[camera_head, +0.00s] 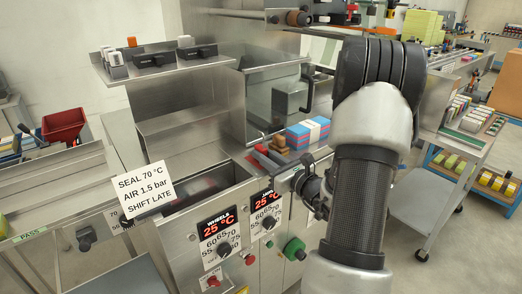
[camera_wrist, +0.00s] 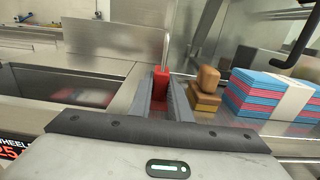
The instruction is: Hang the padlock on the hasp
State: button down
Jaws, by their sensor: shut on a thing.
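My gripper shows in the wrist view (camera_wrist: 162,92), its two grey fingers closed around a red block-shaped body, which I take to be the padlock (camera_wrist: 160,82). A thin pale upright bar, possibly its shackle, rises above the red body; I cannot tell whether it is joined to it. The gripper is over the steel machine top, left of the brown blocks. In the head view my wrist is at the machine's front right, and the fingers are not clear. I cannot make out the hasp in either view.
Brown blocks (camera_wrist: 207,88) and a blue-and-pink stack with a white band (camera_wrist: 270,95) lie close right of the fingers. An open recess (camera_head: 195,185) lies left. Dial panels, knobs and a white note (camera_head: 145,190) line the front. A guarded housing (camera_head: 285,90) stands behind.

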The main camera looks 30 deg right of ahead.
jog(key=shift+r+p, duration=0.55)
jog(key=shift+r, duration=0.35)
jog(key=shift+s, duration=0.1)
jog(key=s+d, duration=0.1)
jog(key=s, duration=0.5)
jog(key=shift+s, duration=0.4)
dwell(1.1)
dwell(0.3)
